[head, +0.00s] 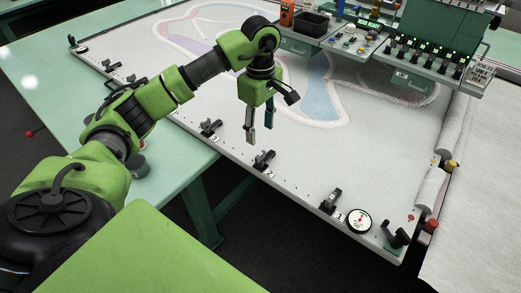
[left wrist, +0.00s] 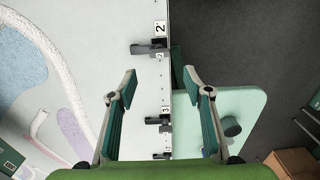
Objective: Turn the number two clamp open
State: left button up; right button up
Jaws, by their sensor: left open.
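The number two clamp (head: 264,160) is a small dark toggle clamp on the front edge of the white frame (head: 300,150). In the left wrist view the same clamp (left wrist: 150,48) lies across the edge, beside a white label with a 2 (left wrist: 160,28). I cannot tell its lever position for sure. My left gripper (head: 260,133) is open and empty, pointing down above the cloth just behind the clamp in the head view. Its fingers (left wrist: 160,74) show spread in the left wrist view, with the clamp ahead of the tips. My right gripper is not in view.
The number three clamp (head: 210,128) and number one clamp (head: 331,200) sit along the same edge. A round dial gauge (head: 358,220) is near the right corner. A control panel (head: 415,60) and a black bin (head: 310,24) stand behind. Dark floor lies in front.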

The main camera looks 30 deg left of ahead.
aim_at(260, 154)
pick_arm(q)
notch_tip(260, 154, down, 10)
jog(key=shift+r+p, duration=0.1)
jog(key=shift+p, duration=0.9)
jog(key=shift+c, duration=0.4)
jog(key=c, duration=1)
